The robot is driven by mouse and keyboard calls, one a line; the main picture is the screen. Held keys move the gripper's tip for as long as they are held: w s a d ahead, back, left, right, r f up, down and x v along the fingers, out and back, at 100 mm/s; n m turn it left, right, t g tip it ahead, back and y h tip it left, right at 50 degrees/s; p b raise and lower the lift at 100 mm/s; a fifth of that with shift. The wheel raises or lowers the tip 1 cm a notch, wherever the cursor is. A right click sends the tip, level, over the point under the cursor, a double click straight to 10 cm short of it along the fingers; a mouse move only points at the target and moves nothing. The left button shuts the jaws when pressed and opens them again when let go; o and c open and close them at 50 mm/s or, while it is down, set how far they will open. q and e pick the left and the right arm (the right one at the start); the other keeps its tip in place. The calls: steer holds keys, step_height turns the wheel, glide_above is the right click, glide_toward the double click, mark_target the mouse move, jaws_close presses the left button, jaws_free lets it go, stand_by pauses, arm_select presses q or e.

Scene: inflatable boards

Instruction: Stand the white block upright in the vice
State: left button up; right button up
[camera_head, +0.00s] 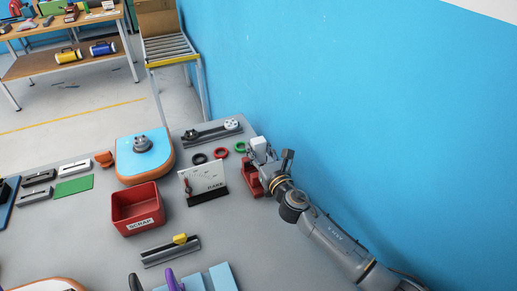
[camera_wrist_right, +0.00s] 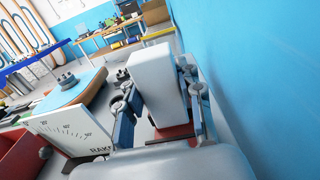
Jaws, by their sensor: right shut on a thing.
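The white block (camera_head: 258,143) is in my right gripper (camera_head: 263,158), at the back right of the bench by the blue wall. In the right wrist view the white block (camera_wrist_right: 156,82) stands on end, leaning slightly in the picture, with the fingers of my right gripper (camera_wrist_right: 158,105) shut on its two sides. The red vice (camera_head: 251,180) is just below and in front of the gripper. A red part of it shows under the block in the wrist view (camera_wrist_right: 176,132). Whether the block touches the vice is hidden. My left gripper is out of view.
A white gauge board (camera_head: 203,176) labelled RAKE stands close left of the vice. A red SCRAP bin (camera_head: 138,207) and a blue-topped stand (camera_head: 144,160) are farther left. Coloured rings (camera_head: 221,153) lie behind. The blue wall (camera_head: 330,100) is close on the right.

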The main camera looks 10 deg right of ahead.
mark_target(260, 161)
steer(key=shift+f+b, duration=1.6)
steer(key=shift+f, duration=0.05)
steer(key=o, duration=1.1)
steer(key=shift+c, duration=0.2)
steer(key=shift+o, duration=1)
steer(key=shift+f, duration=0.1)
steer(key=shift+s, duration=0.1)
